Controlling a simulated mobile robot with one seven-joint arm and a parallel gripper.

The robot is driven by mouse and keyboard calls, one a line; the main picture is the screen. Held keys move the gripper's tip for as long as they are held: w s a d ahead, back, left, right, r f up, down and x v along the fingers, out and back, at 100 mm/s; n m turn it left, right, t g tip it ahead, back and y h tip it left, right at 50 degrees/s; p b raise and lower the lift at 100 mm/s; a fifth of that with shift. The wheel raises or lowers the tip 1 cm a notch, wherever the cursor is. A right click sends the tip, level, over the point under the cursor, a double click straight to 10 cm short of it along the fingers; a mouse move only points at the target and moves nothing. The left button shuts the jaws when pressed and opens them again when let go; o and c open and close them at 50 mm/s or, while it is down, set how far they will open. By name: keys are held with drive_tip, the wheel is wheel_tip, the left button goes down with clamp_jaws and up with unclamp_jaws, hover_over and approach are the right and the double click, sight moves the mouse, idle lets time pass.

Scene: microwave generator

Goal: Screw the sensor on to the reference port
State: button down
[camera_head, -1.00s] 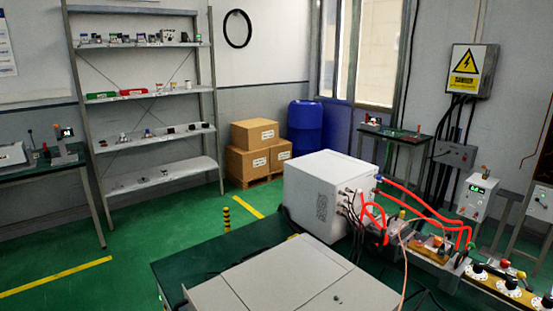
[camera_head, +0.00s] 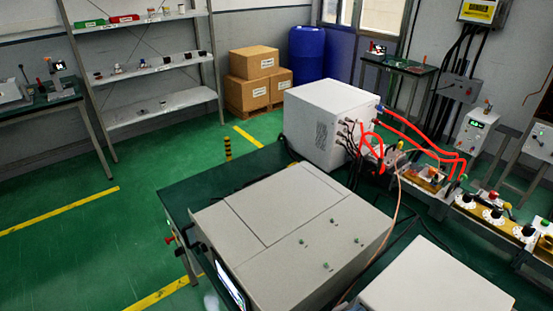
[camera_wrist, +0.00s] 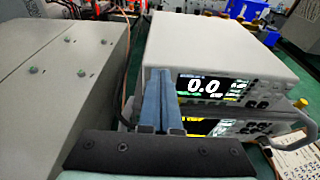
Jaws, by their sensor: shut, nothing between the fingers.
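My gripper (camera_wrist: 160,76) shows in the wrist view as two blue fingers pressed together, with nothing between them. The fingers stand in front of the left edge of a white instrument (camera_wrist: 225,48) with a lit display reading 0.0. A second instrument with a lit display (camera_wrist: 208,126) sits beneath it, partly hidden by the fingers. The white instrument's top also shows at the bottom of the head view (camera_head: 435,285). I cannot make out the sensor or the reference port in either view. My gripper is not in the head view.
A large grey cabinet (camera_head: 290,235) stands on the green bench, left of the white instrument. A white box (camera_head: 325,120) with red and black cables is behind it. A thin copper-coloured cable (camera_head: 394,215) runs between the cabinet and instrument. Green floor at left is open.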

drive_tip(key=shift+s+d+f, duration=0.1)
drive_tip(key=shift+s+f, duration=0.15)
drive_tip(key=shift+w+r+p, duration=0.1)
drive_tip(key=shift+r+p, duration=0.3)
drive_tip(key=shift+p, duration=0.1)
drive_tip(key=shift+f+p+v, duration=0.2)
drive_tip(key=shift+p+v, duration=0.1)
drive_tip(key=shift+v, duration=0.7)
drive_tip(key=shift+f+p+v, duration=0.15)
drive_tip(key=shift+p+v, duration=0.1)
drive_tip(key=shift+v, duration=0.7)
drive_tip(key=shift+f+p+v, duration=0.2)
drive_tip(key=shift+p+v, duration=0.1)
drive_tip(key=shift+v, duration=0.7)
